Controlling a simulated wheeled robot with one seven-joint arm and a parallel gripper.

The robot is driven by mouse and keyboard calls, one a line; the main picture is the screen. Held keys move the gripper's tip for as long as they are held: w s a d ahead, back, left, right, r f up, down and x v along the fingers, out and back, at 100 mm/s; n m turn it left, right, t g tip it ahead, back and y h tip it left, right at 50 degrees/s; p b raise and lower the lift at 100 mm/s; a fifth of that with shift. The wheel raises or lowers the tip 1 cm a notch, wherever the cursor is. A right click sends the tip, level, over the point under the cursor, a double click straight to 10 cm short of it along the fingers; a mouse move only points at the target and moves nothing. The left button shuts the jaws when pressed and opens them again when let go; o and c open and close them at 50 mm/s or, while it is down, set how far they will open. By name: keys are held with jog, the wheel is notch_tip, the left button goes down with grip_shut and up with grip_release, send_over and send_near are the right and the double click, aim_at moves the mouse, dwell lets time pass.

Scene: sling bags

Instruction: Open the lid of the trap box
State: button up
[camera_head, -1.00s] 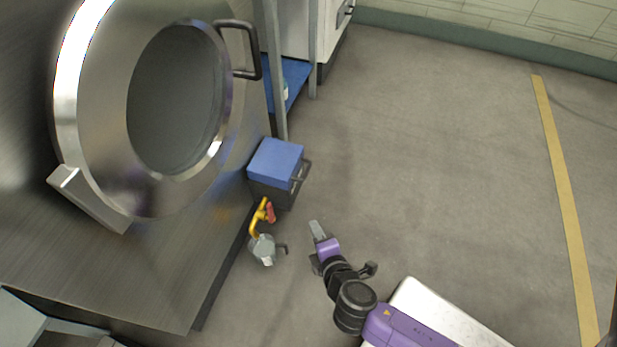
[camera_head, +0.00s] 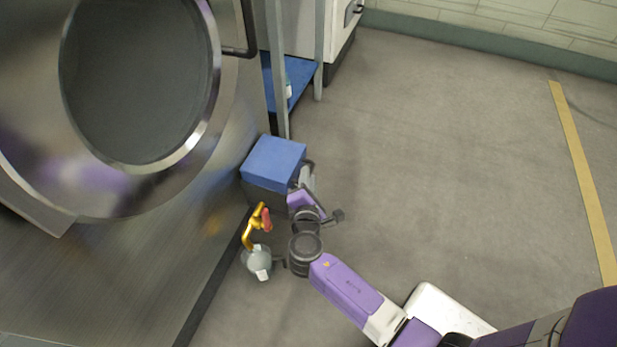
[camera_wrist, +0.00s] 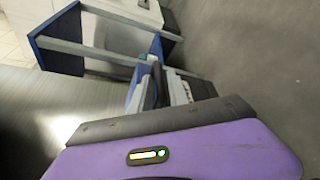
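The trap box, with a blue lid (camera_head: 273,158) and a dark body (camera_head: 264,196), stands on the floor against the large metal machine. The lid looks closed. A dark handle sticks out on its right side, partly hidden by my gripper (camera_head: 306,178). My gripper is at that right side, close to the handle; I cannot tell whether it touches. In the wrist view, my purple gripper body fills the bottom, with the grey fingers (camera_wrist: 166,90) beyond it and parts of the blue box around them. The fingertips are too small and overlapped to tell their opening.
The metal machine (camera_head: 190,240) with a round door fills the left. A yellow pipe (camera_head: 250,232) with a red handle and a grey valve (camera_head: 257,262) stand in front of the box. A blue shelf (camera_head: 297,75) is behind. Open floor (camera_head: 440,170) lies right.

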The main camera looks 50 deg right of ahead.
jog(key=shift+x, duration=0.8)
grip_shut()
jog(key=shift+s+f, duration=0.1)
jog(key=shift+f, duration=0.05)
dwell(0.7)
